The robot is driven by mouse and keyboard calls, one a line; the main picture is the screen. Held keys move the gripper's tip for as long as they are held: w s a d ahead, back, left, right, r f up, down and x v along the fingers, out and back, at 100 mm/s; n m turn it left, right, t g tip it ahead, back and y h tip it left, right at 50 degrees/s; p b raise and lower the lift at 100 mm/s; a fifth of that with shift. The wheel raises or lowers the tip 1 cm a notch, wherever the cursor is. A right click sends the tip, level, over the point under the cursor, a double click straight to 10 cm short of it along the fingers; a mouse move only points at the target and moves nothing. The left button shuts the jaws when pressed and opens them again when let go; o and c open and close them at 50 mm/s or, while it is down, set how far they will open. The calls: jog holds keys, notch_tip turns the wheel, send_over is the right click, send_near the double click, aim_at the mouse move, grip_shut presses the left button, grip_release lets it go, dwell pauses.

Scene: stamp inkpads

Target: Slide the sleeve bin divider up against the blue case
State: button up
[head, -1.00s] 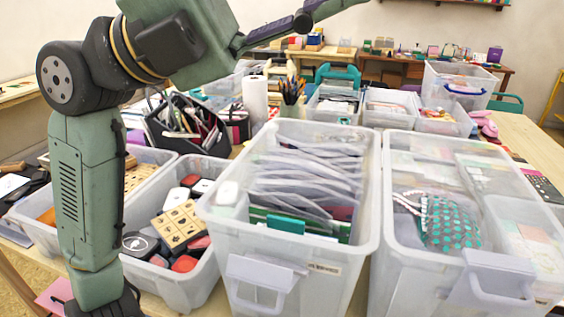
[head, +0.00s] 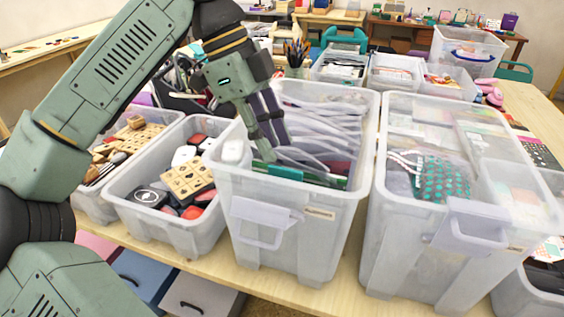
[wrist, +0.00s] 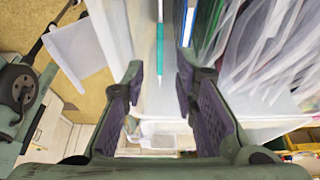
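My gripper (head: 272,148) is at the front of the middle sleeve bin, fingers pointing down. It is open in the wrist view (wrist: 160,85). A thin teal-edged panel (wrist: 160,35), which looks like the divider, runs between the fingers' lines with a gap on each side; contact is not visible. Its teal top shows in the head view (head: 286,173). A narrow blue edge (wrist: 187,22), perhaps the blue case, stands just right of it in the wrist view, apart from it. A green panel (head: 325,180) and clear sleeves (head: 320,125) are behind.
The clear sleeve bin (head: 222,178) has its front wall close to the left finger in the wrist view. A stamp bin (head: 122,190) stands left and a taller clear bin (head: 385,220) right. A pen cup (head: 297,70) stands behind.

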aim_at(284, 168)
jog(key=shift+p+x, duration=0.3)
jog(key=shift+x, duration=2.35)
jog(key=shift+c, duration=0.4)
grip_shut()
